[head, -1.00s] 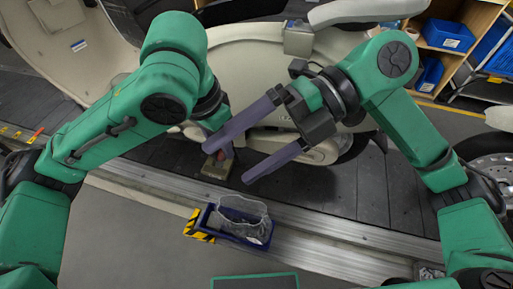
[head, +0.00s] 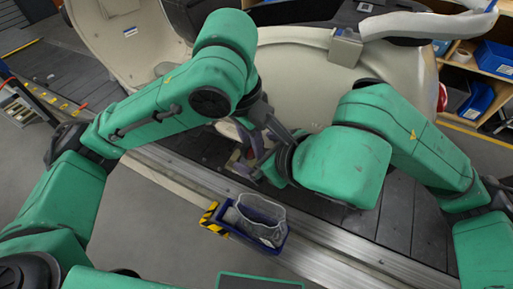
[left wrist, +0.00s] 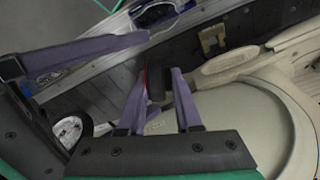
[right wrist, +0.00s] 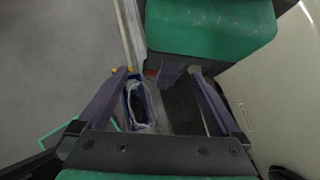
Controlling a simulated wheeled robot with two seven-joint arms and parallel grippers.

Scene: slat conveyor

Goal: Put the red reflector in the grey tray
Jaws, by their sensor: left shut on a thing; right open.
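My left gripper (left wrist: 158,100) is shut on a dark, narrow piece with a red edge (left wrist: 146,78), seemingly the red reflector; the fingers hide most of it. In the head view the left gripper (head: 241,158) is low over the dark slats, partly hidden by my arms. A little red also shows by it in the right wrist view (right wrist: 151,73). A grey, clear-walled container (head: 262,214), perhaps the grey tray, sits in a blue bin (head: 240,232) at the conveyor's near edge. My right gripper (right wrist: 160,85) is open and empty, its left finger beside the bin.
A large cream scooter body (head: 300,75) stands behind both arms. The metal conveyor rail (head: 330,262) runs past the bin, with a yellow-black striped marker (head: 210,217) beside it. Shelves with blue boxes (head: 492,57) are at the far right. My two grippers are close together.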

